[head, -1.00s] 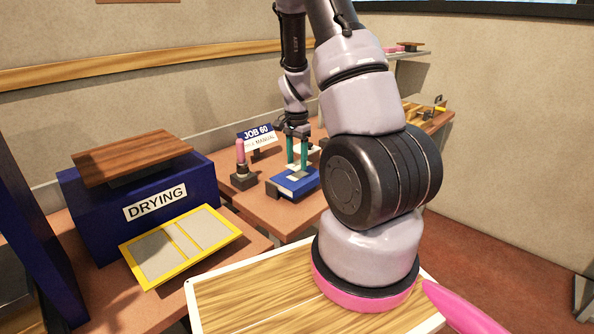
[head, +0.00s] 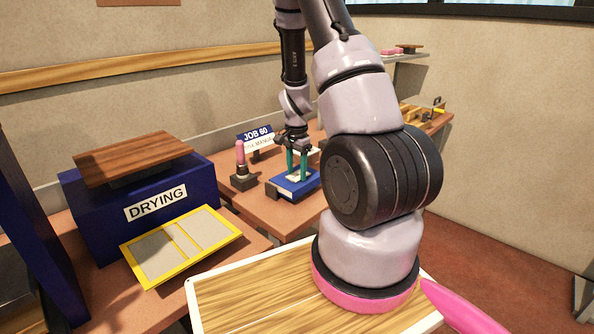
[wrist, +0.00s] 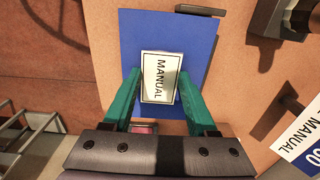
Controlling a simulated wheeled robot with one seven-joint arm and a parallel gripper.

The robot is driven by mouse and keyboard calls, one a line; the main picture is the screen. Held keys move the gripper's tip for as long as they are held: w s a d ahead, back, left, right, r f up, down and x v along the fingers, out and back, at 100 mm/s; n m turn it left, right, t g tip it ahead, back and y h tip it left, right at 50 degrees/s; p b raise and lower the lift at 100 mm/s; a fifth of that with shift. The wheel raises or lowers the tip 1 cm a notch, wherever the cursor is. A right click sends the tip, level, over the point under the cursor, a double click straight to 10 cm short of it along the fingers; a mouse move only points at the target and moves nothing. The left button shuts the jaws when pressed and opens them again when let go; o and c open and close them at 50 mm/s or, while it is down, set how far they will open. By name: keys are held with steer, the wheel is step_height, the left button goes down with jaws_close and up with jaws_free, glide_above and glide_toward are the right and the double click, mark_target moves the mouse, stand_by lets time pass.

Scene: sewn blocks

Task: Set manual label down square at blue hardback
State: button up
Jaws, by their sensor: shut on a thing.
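The manual label (wrist: 161,77) is a small white plate with a dark border and the word MANUAL. My gripper (wrist: 159,80) has its two teal fingers shut on the label's side edges. The blue hardback (wrist: 145,30) lies flat on the table, directly under the label in the wrist view. The label looks nearly in line with the book's edges. In the head view my gripper (head: 297,172) points down over the blue hardback (head: 296,188). I cannot tell whether the label touches the cover.
A JOB 60 sign (head: 256,138) and a pink-topped tool on a dark block (head: 242,178) stand close to the book. A blue DRYING box (head: 105,225) with a wooden board (head: 133,157) and a yellow-framed panel (head: 182,243) are at left.

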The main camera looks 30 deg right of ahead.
steer(key=o, duration=1.3)
steer(key=shift+s+a+f, duration=0.2)
steer(key=shift+s+f, duration=0.15)
steer(key=shift+f, duration=0.35)
step_height(320, 180, up, 13)
step_height(320, 180, up, 16)
steer(key=n+t+y, duration=0.2)
steer(key=n+t, duration=0.1)
steer(key=n, duration=0.1)
glide_above(296, 176)
steer(key=s+a, duration=0.6)
steer(key=a, duration=0.1)
steer(key=s+a+r+n+t, duration=0.1)
steer(key=s+a+r+n, duration=0.1)
steer(key=s+r, duration=0.1)
steer(key=s+a+r+n+t, duration=0.1)
steer(key=s+a+r+n, duration=0.1)
steer(key=s, duration=0.4)
steer(key=s+a+r+n+t, duration=0.1)
steer(key=s+a+r+t, duration=0.1)
steer(key=s+r, duration=0.2)
steer(key=shift+s+a+r+n, duration=0.1)
steer(key=shift+s+r+n, duration=0.25)
steer(key=shift+r+n, duration=0.1)
